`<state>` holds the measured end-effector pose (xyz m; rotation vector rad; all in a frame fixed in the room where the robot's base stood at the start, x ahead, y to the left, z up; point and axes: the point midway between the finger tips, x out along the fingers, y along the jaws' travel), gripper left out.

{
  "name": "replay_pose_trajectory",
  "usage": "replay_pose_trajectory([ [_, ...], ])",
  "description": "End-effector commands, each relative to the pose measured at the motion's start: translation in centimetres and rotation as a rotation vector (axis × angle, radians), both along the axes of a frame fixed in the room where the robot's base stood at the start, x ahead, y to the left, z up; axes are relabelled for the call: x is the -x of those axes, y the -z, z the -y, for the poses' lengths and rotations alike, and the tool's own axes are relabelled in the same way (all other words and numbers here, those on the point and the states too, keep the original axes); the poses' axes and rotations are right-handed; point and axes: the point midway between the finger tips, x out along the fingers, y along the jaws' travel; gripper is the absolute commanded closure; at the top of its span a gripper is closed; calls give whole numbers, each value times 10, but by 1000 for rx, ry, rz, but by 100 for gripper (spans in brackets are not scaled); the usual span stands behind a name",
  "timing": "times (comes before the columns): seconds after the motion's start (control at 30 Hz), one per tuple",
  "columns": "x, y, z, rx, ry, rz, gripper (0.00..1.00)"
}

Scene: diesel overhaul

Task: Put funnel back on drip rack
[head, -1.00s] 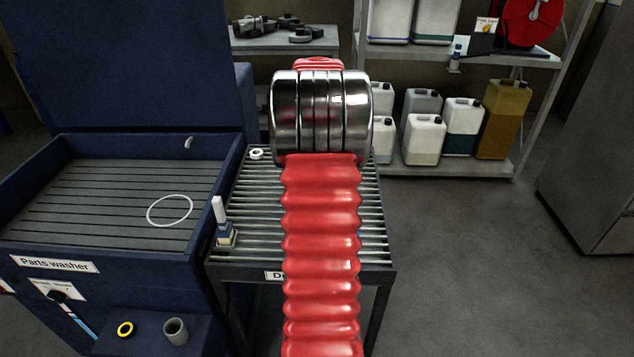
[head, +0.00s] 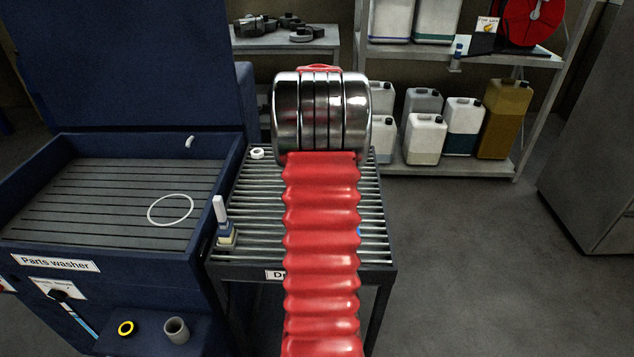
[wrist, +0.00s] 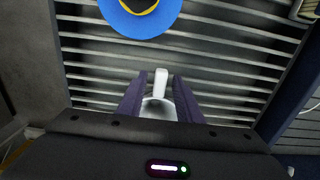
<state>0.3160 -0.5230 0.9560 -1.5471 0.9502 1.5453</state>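A white piece (wrist: 160,108) with a round wide part and a narrow stem sits between my gripper's two dark purple fingers in the wrist view; it looks like the funnel. Its wide part meets both fingers, and its stem points past the fingertips. My gripper (wrist: 157,88) appears shut on it, over the drip rack. Its lower end is hidden by the gripper body. The drip rack (head: 255,200) is a slatted metal table in the head view, and its slats (wrist: 100,68) fill the wrist view. My arm hides the gripper and funnel in the head view.
A blue round thing with a yellow ring (wrist: 140,20) lies at the wrist view's top. On the rack are a white ring (head: 257,153) and a white-tipped brush-like item (head: 222,222). The blue parts washer (head: 238,165) stands left; shelves (head: 480,170) with jugs stand behind.

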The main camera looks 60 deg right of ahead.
Motion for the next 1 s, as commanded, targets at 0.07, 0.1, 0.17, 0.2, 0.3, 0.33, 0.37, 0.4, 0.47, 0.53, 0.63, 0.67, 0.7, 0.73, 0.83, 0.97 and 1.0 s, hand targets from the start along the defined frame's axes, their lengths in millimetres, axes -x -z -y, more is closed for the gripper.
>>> replay_pose_trajectory([
  [0.07, 0, 0, 0, 0, 0, 0, 68],
  [0.1, 0, 0, 0, 0, 0, 0, 68],
  [0.17, 0, -1, 0, 0, 0, 0, 68],
  [0.2, 0, -2, 0, 1, 0, 0, 68],
  [0.3, 0, -8, 0, 2, 0, 1, 68],
  [0.33, 0, -11, 1, 2, 0, 1, 68],
  [0.37, 0, -14, 1, 3, 0, 1, 68],
  [0.4, 0, -19, 1, 2, 0, 1, 68],
  [0.47, 0, -27, 1, 4, 0, 2, 68],
  [0.53, 0, -39, 1, 3, 0, 1, 68],
  [0.63, 0, -57, 1, 4, 0, 2, 68],
  [0.67, 0, -62, 1, 3, 0, 1, 68],
  [0.7, 0, -69, 1, 4, 0, 2, 68],
  [0.73, 0, -74, 1, 4, 0, 2, 68],
  [0.83, 0, -91, 1, 3, 0, 1, 68],
  [0.97, 0, -109, 0, 3, 0, 1, 68],
  [1.0, 0, -113, 0, 2, 0, 1, 68],
])
